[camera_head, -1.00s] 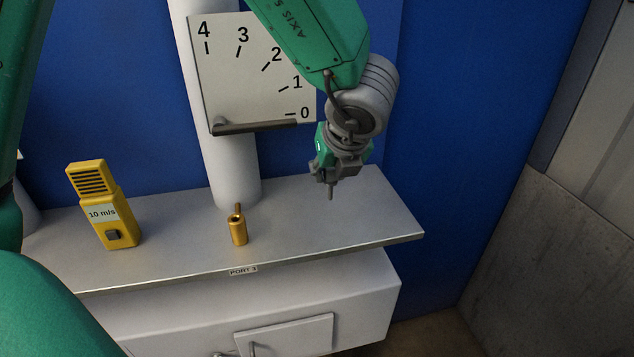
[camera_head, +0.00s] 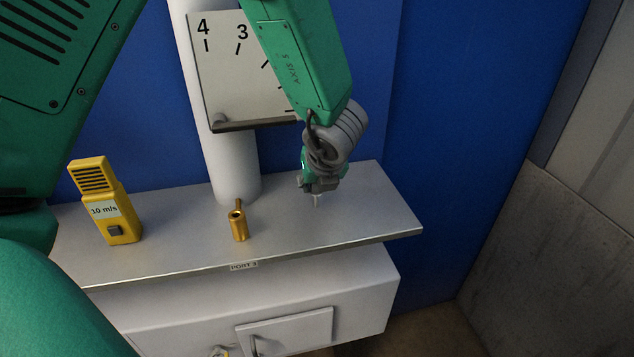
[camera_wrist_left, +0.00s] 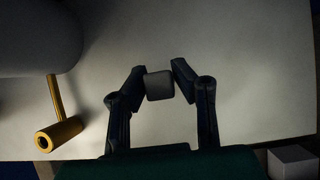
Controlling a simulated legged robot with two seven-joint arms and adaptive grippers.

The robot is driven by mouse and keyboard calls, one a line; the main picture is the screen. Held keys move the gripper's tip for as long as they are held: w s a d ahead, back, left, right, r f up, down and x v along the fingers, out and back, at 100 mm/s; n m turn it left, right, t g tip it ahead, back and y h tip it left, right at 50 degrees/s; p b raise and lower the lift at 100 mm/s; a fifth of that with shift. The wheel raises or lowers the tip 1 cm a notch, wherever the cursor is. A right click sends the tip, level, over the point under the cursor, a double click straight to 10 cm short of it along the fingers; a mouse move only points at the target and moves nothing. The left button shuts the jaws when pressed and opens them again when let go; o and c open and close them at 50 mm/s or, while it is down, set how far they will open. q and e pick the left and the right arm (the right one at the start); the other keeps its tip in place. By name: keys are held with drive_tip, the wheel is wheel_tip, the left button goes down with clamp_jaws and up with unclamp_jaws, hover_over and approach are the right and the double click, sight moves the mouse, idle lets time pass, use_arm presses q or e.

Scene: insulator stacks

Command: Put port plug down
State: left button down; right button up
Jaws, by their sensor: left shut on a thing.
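The port plug (camera_wrist_left: 159,86) is a small grey block-like piece between the two fingers of my left gripper (camera_wrist_left: 158,80) in the left wrist view. In the head view the left gripper (camera_head: 318,188) is over the right part of the grey shelf (camera_head: 375,215), and the plug (camera_head: 317,201) shows as a short pale stub below it. The gripper is shut on the plug. I cannot tell whether the plug touches the shelf. My right gripper is not in view.
A brass port fitting (camera_head: 238,226) on the shelf, left of the gripper, also shows in the left wrist view (camera_wrist_left: 58,134). A yellow meter (camera_head: 108,205) marked 10 m/s stands farther left. A white column (camera_head: 233,170) and a numbered scale plate (camera_head: 230,85) stand behind. The shelf's right end is clear.

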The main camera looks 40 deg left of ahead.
use_arm(q)
drive_tip(key=shift+s+a+f, duration=0.1)
drive_tip(key=c, duration=1.3)
unclamp_jaws()
drive_tip(key=shift+r, duration=0.2)
drive_tip(key=v, duration=1.2)
drive_tip(key=shift+f+p, duration=0.1)
drive_tip(key=shift+p, duration=0.25)
